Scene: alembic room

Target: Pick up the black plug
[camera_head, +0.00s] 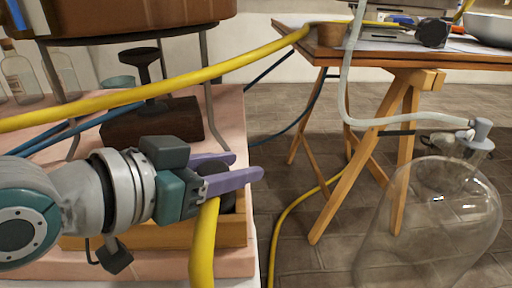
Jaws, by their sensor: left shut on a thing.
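My left gripper (248,167) reaches in from the left over the wooden tray at the edge of the pink-topped table. Its two purple fingers are shut on a dark round thing, which looks like the black plug (214,171). The fingers hide much of the plug. I cannot tell whether the plug is clear of the tray. A yellow hose (204,245) passes under the fingers beside it. My right gripper is not in view.
The wooden tray (165,237) lies under my left gripper. Another yellow hose (160,84) crosses above it. A black stand (142,68) rises behind. A clear glass bell jar (430,225) stands at right, before a wooden trestle table (440,60). Tiled floor lies between.

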